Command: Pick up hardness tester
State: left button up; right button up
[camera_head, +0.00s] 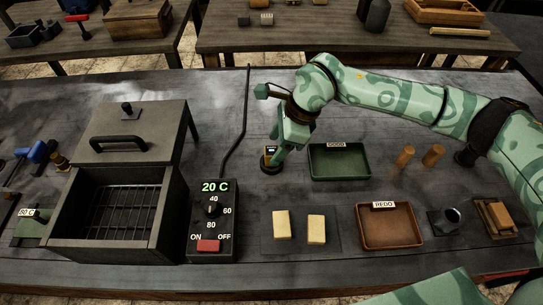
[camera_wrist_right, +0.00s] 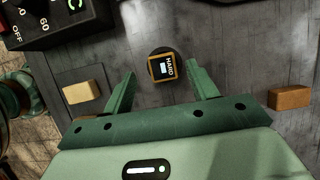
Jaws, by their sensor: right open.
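The hardness tester (camera_head: 268,158) is a small yellow and black device on a dark round base. It stands on the dark bench between the control box and the green tray. In the right wrist view the tester (camera_wrist_right: 164,67) shows its HARD label and a small pale screen. My right gripper (camera_head: 279,149) is at the tester, reaching down from above right. In the right wrist view my right gripper (camera_wrist_right: 161,70) has its fingers apart, one on each side of the tester, with gaps showing. The gripper partly hides the tester in the head view.
A green GOOD tray (camera_head: 340,176) is right of the tester. A brown REDO tray (camera_head: 417,240) and two pale blocks (camera_head: 282,225) lie nearer. The control box (camera_head: 213,240) and furnace (camera_head: 115,225) stand left.

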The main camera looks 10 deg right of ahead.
aim_at(273, 151)
jog(key=b+x, duration=0.1)
jog(key=x, duration=0.3)
jog(key=shift+w+d+f, duration=0.15)
jog(key=shift+w+f, duration=0.05)
jog(key=shift+r, duration=0.1)
jog(key=c, duration=1.1)
jog(key=shift+c, duration=0.2)
jog(key=shift+r, duration=0.65)
jog(key=w+d+r, duration=0.2)
jog(key=w+r, duration=0.9)
jog(key=w, duration=0.2)
jog(key=shift+w+d+r+p, duration=0.35)
jog(key=shift+d+r+p, duration=0.05)
